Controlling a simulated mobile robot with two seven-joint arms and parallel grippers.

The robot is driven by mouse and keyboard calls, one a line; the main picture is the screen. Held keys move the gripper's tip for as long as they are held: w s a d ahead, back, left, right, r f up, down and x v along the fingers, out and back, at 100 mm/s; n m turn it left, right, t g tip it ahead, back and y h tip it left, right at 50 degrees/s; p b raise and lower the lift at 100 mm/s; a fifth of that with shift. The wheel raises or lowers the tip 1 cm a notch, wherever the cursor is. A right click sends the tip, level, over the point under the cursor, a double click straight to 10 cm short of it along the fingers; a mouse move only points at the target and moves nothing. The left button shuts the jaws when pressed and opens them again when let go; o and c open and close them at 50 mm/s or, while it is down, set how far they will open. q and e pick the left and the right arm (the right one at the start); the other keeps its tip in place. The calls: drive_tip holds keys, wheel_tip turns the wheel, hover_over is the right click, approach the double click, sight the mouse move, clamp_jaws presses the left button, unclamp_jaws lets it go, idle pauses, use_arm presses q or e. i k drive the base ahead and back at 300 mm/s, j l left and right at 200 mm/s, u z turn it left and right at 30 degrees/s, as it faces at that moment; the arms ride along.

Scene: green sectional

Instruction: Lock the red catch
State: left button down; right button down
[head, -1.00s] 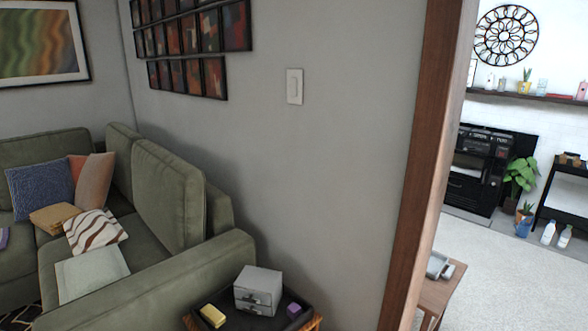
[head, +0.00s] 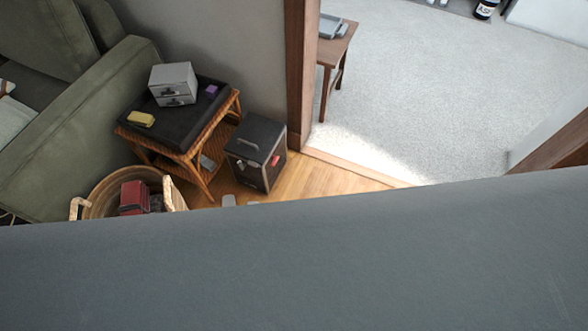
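A black box (head: 257,152) stands on the wooden floor in the head view, beside the wicker side table and close to the door frame. A lighter metallic fitting (head: 241,162) is on the same face to the left. The catch is too small to tell whether it is locked. Neither of my grippers is in view.
The wicker side table (head: 187,142) carries a grey drawer unit, a yellow object and a purple object. A round basket (head: 97,198) holds a dark red item. A broad grey surface (head: 300,265), which I cannot identify, hides the near floor. A doorway opens right of the box.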

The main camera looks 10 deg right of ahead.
sight(274, 158)
drive_tip(key=l+u, duration=0.15)
drive_tip(key=u, duration=0.25)
drive_tip(key=l+u, duration=0.2)
drive_tip(key=u, duration=0.15)
drive_tip(key=l+u, duration=0.45)
drive_tip(key=l, duration=0.45)
drive_tip(key=k+l+u, duration=0.1)
drive_tip(key=l, duration=0.35)
drive_tip(key=k+l+u, duration=0.1)
drive_tip(key=l, duration=0.4)
drive_tip(key=k+l, duration=0.1)
drive_tip(key=l, duration=0.4)
drive_tip(key=k+l, duration=0.1)
drive_tip(key=l, duration=0.4)
drive_tip(key=k+l, duration=0.1)
drive_tip(key=l, duration=0.4)
drive_tip(key=i+u, duration=0.05)
